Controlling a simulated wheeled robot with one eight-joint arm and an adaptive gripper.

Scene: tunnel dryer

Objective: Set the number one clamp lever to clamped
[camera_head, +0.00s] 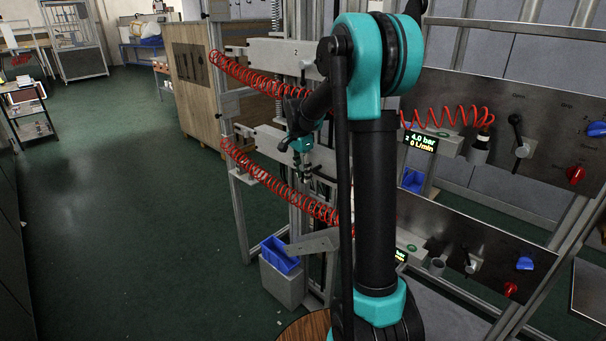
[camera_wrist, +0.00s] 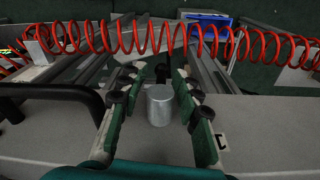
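In the wrist view, my gripper (camera_wrist: 158,85) is open, with a finger on each side of a short grey metal cylinder (camera_wrist: 159,106). I cannot tell whether either finger touches it. A plate marked "1" (camera_wrist: 221,141) lies on the grey beam (camera_wrist: 268,125) just right of the right finger. A thick black bent bar (camera_wrist: 52,93) is at the left; I cannot tell what it belongs to. In the head view, my gripper (camera_head: 305,178) points down by the grey beams at the frame.
Red coiled hoses (camera_head: 262,80) cross the frame near my arm; one spans the wrist view (camera_wrist: 150,38). A blue bin (camera_head: 281,254) stands below.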

